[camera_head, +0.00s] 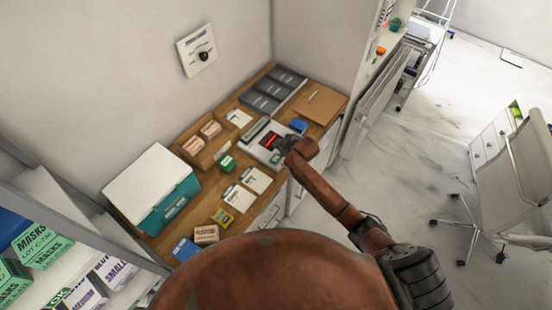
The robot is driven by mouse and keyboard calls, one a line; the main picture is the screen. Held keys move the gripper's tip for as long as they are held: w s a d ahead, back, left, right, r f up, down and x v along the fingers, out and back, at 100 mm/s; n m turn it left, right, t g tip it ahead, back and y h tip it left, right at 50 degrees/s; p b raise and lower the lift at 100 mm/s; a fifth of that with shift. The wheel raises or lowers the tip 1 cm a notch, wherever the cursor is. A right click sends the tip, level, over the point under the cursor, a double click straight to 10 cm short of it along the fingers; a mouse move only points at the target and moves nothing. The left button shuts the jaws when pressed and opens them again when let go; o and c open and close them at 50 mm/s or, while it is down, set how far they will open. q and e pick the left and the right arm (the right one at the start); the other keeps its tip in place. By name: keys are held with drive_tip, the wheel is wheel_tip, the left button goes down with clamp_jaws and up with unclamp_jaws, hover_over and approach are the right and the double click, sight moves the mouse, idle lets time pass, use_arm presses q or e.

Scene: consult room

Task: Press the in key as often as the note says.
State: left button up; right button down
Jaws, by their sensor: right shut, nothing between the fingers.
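A white device (256,152) with a dark and red panel (271,139) and a green patch (275,158) lies on the wooden counter. My right gripper (280,146) is shut and empty, over the right part of the device. I cannot tell whether it touches the device. The gripper hides part of the device, and I cannot make out the in key. White papers (238,196) and (257,179) lie in front of the device, and another paper (239,118) lies behind it. Their writing is too small to read, so I cannot tell which is the note. My left gripper is not in view.
A teal and white box (168,205) stands at the counter's left. Dark grey binders (262,101) and a brown clipboard (316,102) lie at the back. A blue item (298,125) sits beside the gripper. A small green box (227,163) stands left of the device.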

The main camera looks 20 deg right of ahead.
drive_tip(key=b, duration=0.7)
hover_over(276, 160)
wheel_tip(276, 160, down, 7)
drive_tip(key=shift+d+f, duration=0.1)
drive_tip(key=shift+f+b, duration=0.5)
drive_tip(key=shift+f, duration=0.25)
drive_tip(key=shift+f, duration=0.2)
idle(0.4)
drive_tip(key=shift+f, duration=0.25)
